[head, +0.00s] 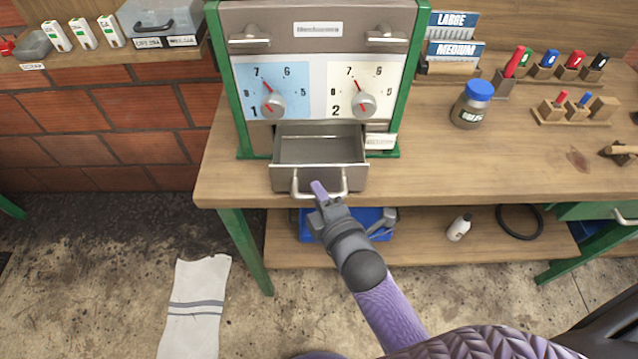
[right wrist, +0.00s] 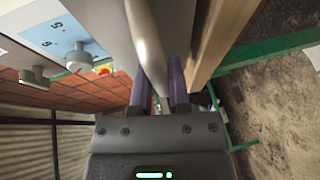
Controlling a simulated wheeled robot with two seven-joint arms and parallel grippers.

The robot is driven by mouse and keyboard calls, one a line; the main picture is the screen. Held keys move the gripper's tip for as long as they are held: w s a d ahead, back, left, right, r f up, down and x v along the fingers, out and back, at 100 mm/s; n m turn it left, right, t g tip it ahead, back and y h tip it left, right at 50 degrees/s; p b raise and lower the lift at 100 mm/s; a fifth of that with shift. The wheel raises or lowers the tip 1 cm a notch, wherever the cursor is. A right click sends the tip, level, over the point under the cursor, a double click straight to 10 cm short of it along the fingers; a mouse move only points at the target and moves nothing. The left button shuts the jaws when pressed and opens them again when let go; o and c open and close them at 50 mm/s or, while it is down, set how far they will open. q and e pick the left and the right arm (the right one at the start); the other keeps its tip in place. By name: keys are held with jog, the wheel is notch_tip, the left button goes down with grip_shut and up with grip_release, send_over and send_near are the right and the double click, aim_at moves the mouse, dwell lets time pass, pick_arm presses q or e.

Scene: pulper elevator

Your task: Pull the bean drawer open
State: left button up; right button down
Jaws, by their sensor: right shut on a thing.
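The bean drawer (head: 318,177) is a grey metal drawer low in the green-framed machine (head: 318,60). It stands pulled out toward me, and its empty-looking inside shows from above. A pale curved handle (head: 335,192) is on its front. My right gripper (head: 319,190) is at the handle and shut on it. In the right wrist view the handle (right wrist: 147,45) runs between the two purple fingers of my right gripper (right wrist: 161,90). Part of the handle is hidden behind the fingers in the head view. My left gripper is not in view.
The machine stands on a wooden bench (head: 440,180). A jar with a blue lid (head: 472,104) and marker holders (head: 570,70) are to the right. A lower shelf (head: 400,240) holds a blue item (head: 345,222) and a white bottle (head: 459,227). A towel (head: 195,305) lies on the floor.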

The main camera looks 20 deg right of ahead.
jog(key=shift+s, duration=0.2)
jog(key=shift+w, duration=0.15)
jog(key=c, duration=0.6)
grip_release()
pick_arm(q)
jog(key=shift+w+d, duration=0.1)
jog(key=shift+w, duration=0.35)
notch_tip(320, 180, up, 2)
jog(key=shift+p, duration=1)
pick_arm(e)
jog(key=v, duration=1)
jog(key=shift+f, duration=0.15)
